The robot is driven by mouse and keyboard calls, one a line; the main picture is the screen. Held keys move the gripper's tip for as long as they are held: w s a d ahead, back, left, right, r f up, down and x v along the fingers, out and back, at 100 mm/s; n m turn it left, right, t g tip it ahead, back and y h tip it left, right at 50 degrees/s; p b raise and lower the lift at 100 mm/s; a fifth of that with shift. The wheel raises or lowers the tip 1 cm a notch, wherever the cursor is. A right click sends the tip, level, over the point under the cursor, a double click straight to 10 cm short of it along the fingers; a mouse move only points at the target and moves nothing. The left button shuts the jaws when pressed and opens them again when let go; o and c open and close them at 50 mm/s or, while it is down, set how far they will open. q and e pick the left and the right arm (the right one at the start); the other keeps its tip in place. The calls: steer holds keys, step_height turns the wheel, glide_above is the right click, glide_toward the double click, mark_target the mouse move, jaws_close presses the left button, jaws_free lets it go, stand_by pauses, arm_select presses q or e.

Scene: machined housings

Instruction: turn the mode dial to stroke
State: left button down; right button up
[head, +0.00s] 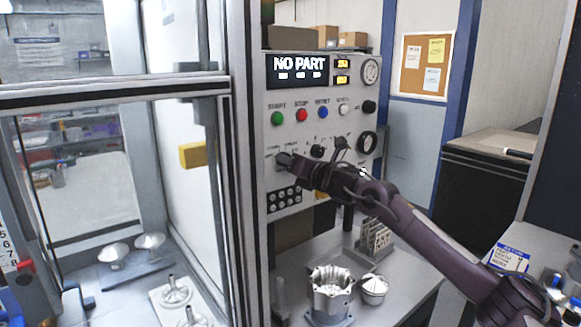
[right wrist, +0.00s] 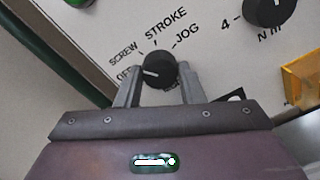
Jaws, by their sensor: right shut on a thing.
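The mode dial (right wrist: 159,70) is a round black knob on the light control panel (head: 310,115), with SCREW, STROKE, JOG and a partly hidden OFF printed around it. Its white pointer line points left in the right wrist view, toward the OFF and SCREW side and away from STROKE at its upper right. My right gripper (right wrist: 161,76) is shut on the mode dial, one finger on each side. In the head view my right gripper (head: 284,159) reaches the panel's lower left and hides most of the dial. My left gripper is not in view.
Another black knob (right wrist: 268,10) is right of the dial. A machined housing (head: 331,290) stands on the table below. A framed glass enclosure (head: 190,180) is close on the left.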

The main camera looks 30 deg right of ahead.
steer(key=m, duration=1.1)
steer(key=shift+m+b, duration=0.3)
steer(key=shift+b, duration=0.05)
steer(key=shift+m, duration=0.3)
steer(key=o, duration=1)
